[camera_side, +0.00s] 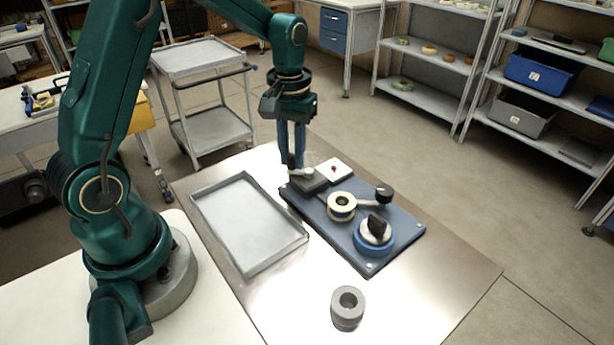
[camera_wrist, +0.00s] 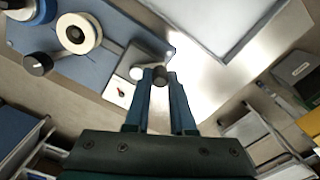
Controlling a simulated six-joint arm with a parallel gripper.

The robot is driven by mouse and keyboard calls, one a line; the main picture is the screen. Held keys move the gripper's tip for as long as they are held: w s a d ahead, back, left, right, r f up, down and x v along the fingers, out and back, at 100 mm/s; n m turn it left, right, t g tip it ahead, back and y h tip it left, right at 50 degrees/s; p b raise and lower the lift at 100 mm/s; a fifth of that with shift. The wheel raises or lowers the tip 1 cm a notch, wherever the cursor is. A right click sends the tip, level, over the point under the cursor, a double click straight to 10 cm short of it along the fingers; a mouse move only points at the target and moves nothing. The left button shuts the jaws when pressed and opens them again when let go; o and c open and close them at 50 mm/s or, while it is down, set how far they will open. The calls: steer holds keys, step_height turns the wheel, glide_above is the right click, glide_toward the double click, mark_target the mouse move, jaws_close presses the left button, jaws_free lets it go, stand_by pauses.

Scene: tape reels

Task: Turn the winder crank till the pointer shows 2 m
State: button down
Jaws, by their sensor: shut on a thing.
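A blue board (camera_side: 400,232) carries the winder, a grey block (camera_side: 311,183) at its far left end. My gripper (camera_side: 297,168) points down beside this block. In the wrist view, my gripper (camera_wrist: 160,77) is shut on the dark crank knob (camera_wrist: 160,74), which shows between the fingertips. The pale crank arm (camera_wrist: 138,70) runs from the knob toward the winder. A white dial plate (camera_side: 339,168) lies beside the block; its red pointer (camera_wrist: 121,92) shows in the wrist view. The dial's marks are too small to read. A cream reel (camera_side: 342,203) sits on the board.
A blue reel with a black knob (camera_side: 375,236) and another black knob on an arm (camera_side: 383,194) are on the board. A shallow grey tray (camera_side: 249,266) lies left of it. A grey ring (camera_side: 347,308) stands on the front table. Bare table surrounds the ring.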

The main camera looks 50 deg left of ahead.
steer(key=shift+w, duration=0.25)
steer(key=shift+w+a, duration=0.2)
steer(key=shift+w, duration=0.3)
steer(key=shift+w, duration=0.35)
steer(key=c, duration=0.8)
jaws_free()
steer(key=shift+a, duration=0.1)
steer(key=shift+r, duration=0.1)
step_height(320, 180, up, 7)
